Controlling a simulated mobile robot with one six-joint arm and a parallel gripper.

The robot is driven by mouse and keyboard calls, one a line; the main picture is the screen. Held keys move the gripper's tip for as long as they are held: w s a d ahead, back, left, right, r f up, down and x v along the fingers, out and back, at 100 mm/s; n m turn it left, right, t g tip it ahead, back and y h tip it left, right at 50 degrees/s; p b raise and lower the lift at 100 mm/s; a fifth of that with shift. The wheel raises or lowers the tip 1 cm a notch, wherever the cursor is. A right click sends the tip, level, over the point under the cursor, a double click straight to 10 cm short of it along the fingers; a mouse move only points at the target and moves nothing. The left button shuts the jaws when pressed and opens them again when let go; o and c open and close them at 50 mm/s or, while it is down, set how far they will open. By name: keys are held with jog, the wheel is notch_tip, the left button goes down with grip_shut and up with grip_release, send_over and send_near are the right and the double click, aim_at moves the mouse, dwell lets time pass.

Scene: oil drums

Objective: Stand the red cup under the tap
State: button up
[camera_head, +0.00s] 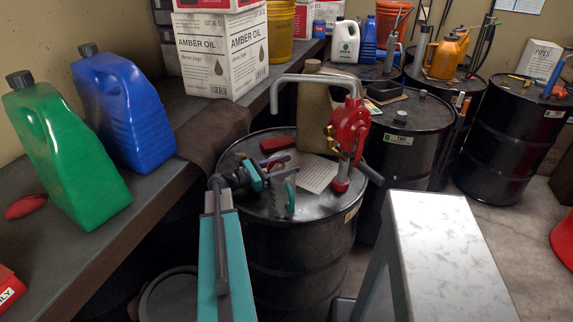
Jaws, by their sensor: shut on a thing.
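The tap is a red hand pump (348,130) on top of a black drum, with a grey spout (300,79) that bends to the left and down. My gripper (284,178) is low over the drum top, left of the pump and below the spout end in the picture. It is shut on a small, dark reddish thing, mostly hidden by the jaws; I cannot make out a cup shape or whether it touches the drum. A dark red block-like thing (277,144) is just behind the gripper on the drum.
The black drum (300,245) also bears a tan jug (313,115) and a paper sheet (316,174). The bench at left holds a green jug (65,150) and a blue jug (125,110). More drums (410,135) stand behind. A pale metal surface (455,255) is at front right.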

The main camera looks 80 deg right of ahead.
jog(key=shift+f, duration=0.1)
jog(key=o, duration=1.1)
jog(key=shift+r, duration=0.2)
jog(key=b+v, duration=0.1)
jog(key=v, duration=0.5)
jog(key=shift+w+a+f+b, duration=0.1)
jog(key=shift+w+f+b, duration=0.05)
jog(key=shift+b, duration=0.2)
jog(key=shift+w+a, duration=0.35)
jog(key=shift+w, duration=0.15)
